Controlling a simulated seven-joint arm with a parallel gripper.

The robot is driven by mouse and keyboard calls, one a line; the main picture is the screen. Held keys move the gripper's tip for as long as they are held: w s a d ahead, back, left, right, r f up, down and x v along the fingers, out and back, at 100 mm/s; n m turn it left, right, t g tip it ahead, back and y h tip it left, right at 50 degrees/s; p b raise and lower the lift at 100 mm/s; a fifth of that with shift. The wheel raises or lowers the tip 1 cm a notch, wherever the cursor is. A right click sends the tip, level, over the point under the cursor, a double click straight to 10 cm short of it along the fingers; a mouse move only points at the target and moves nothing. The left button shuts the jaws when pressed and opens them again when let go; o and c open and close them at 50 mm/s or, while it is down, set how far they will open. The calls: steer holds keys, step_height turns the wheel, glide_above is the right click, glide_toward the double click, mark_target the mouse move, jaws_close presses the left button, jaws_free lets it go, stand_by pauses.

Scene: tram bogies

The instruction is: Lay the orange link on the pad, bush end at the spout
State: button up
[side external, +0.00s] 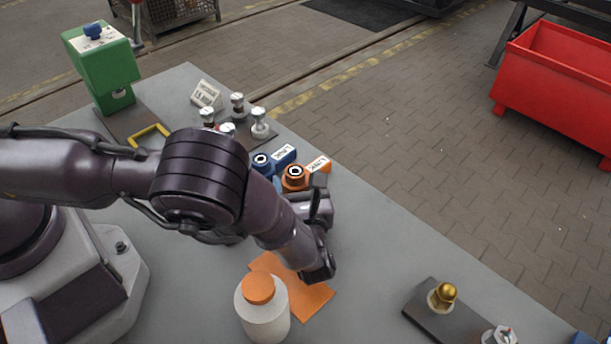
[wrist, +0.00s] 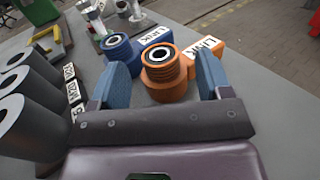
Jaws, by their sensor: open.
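The orange link (side external: 296,178) lies on the grey bench with its round bush end and black-ringed hole facing up, its labelled arm pointing back right. In the wrist view the orange link (wrist: 165,75) stands between the two blue fingers of my gripper (wrist: 162,76), which are apart, with a gap visible on each side of it. In the side view my gripper (side external: 312,192) is at the link's near side, partly covering it. The orange pad (side external: 316,302) lies flat on the bench nearer the camera, partly hidden by my arm and a bottle. I cannot make out a clear spout.
A blue link (side external: 264,163) lies close left of the orange one; it also shows in the wrist view (wrist: 119,47). A white bottle (side external: 262,312) with orange cap stands at the pad. Grey cylinders (wrist: 22,90) stand left. A green unit (side external: 103,65) stands at the back.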

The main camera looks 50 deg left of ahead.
steer(key=shift+x, duration=1.4)
steer(key=c, duration=1.2)
jaws_close()
steer(key=shift+r, duration=0.1)
